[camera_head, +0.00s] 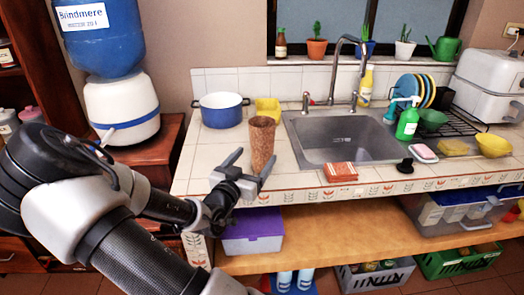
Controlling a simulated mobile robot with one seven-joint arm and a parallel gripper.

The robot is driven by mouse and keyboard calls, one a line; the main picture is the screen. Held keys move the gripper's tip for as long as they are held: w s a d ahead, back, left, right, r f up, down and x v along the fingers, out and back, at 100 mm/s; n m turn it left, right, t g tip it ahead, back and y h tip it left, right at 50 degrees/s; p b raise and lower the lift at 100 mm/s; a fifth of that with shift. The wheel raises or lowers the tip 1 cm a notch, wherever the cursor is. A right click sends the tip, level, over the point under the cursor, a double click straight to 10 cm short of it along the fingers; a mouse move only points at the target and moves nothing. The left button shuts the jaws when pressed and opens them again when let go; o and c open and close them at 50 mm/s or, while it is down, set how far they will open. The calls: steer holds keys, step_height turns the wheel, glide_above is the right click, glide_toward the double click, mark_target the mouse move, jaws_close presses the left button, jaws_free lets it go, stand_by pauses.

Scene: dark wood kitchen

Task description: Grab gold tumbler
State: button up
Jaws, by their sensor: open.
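A tall brown-gold tumbler (262,138) with a speckled surface stands upright on the tiled counter, left of the sink. My gripper (250,164) is open in front of the tumbler's lower part, with one finger to the left and the other toward the right. The finger on the right overlaps the tumbler's base in the picture. I cannot tell whether the fingers touch it or how far short of it they are. Nothing shows held between them.
A blue pot (221,112) and a yellow container (268,106) stand behind the tumbler. The metal sink (345,140) with its faucet is to the right. A red-brown sponge or brick (340,172) lies at the counter's front edge. A purple-lidded box (252,228) sits on the shelf below.

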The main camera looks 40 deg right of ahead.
steer(key=x, duration=0.5)
steer(key=shift+d+r+b, duration=0.15)
steer(key=shift+d+b, duration=0.2)
steer(key=shift+d, duration=0.05)
steer(key=c, duration=1.5)
steer(key=shift+o, duration=0.2)
steer(key=shift+r, duration=0.2)
